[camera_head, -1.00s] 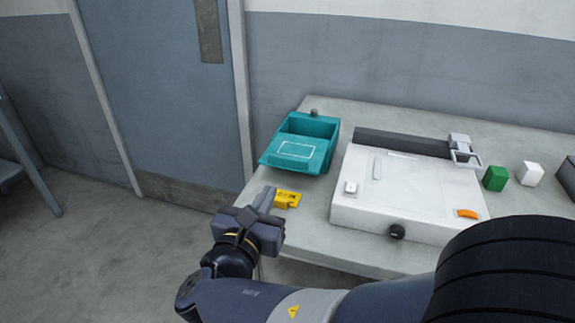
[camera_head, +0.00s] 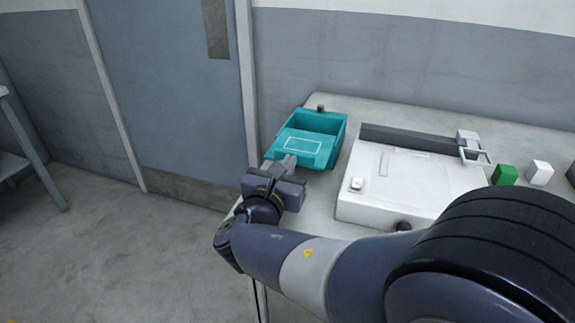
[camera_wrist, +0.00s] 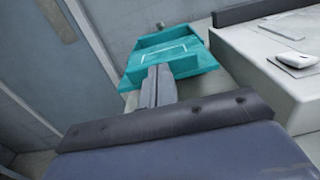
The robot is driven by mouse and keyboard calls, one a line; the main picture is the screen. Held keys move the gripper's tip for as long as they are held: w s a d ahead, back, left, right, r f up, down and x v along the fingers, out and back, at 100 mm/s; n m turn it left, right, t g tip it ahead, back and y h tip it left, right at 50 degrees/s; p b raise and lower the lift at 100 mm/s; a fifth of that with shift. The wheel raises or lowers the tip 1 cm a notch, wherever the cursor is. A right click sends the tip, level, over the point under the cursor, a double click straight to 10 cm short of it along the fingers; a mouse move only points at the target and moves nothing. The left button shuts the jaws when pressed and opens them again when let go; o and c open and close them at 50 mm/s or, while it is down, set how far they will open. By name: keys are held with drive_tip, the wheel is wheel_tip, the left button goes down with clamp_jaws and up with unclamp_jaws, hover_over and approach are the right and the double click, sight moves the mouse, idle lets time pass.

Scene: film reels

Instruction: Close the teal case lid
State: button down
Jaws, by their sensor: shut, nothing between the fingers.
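The teal case (camera_head: 322,121) stands at the left end of the table and also shows in the wrist view (camera_wrist: 190,66). Its lid (camera_head: 303,144), a teal panel with a white outlined rectangle, slopes at the near side. The box's inside shows open behind it. My gripper (camera_head: 288,162) is shut and empty, with its fingertips at the lid's near edge. In the wrist view the closed fingers (camera_wrist: 158,82) overlap the near side of the case. I cannot tell whether they touch it.
A white flat machine (camera_head: 400,190) with a dark bar (camera_head: 408,140) stands to the right of the case. A green block (camera_head: 505,175) and a white block (camera_head: 541,172) lie farther right. A door (camera_head: 165,90) and wall stand behind.

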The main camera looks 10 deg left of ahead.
sight(301, 147)
drive_tip(key=w, duration=0.9)
drive_tip(key=shift+w+d, duration=0.25)
drive_tip(key=shift+d, duration=0.15)
drive_tip(key=shift+r, duration=0.2)
